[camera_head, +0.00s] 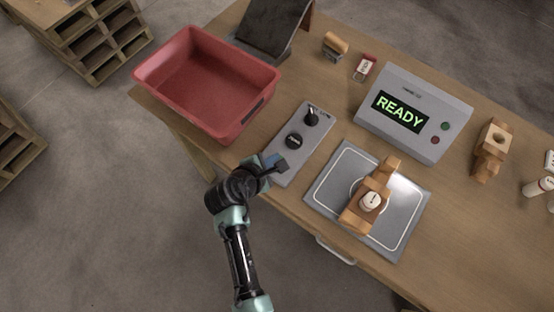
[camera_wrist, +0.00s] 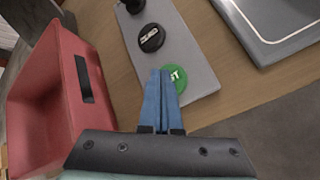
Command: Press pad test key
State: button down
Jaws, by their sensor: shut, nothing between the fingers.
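A grey key panel (camera_head: 316,133) lies on the wooden table between the red bin and the pad; it also shows in the wrist view (camera_wrist: 188,60). In the wrist view a green round key (camera_wrist: 181,77) with white lettering, partly covered by my fingers, sits at the panel's near end. A black round key (camera_wrist: 151,38) lies beyond it. In the head view my gripper (camera_head: 277,162) hides the green key. My gripper, with blue fingers (camera_wrist: 160,76), is shut and empty over the panel's near end. Whether the fingertips touch the key I cannot tell.
A red bin (camera_head: 184,101) stands left of the panel. Right of it lies a grey pad (camera_head: 326,187) holding a wooden piece (camera_head: 357,215) with a white round top. A grey box (camera_head: 425,96) behind reads READY. Another wooden piece (camera_head: 489,150) stands right.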

jog(key=shift+f, duration=0.45)
dwell(0.5)
jog(key=shift+r, duration=0.1)
jog(key=shift+r+p, duration=0.75)
jog(key=shift+p, duration=0.05)
notch_tip(320, 180, up, 5)
jog(key=p, duration=0.5)
jog(key=shift+r, duration=0.1)
dwell(0.6)
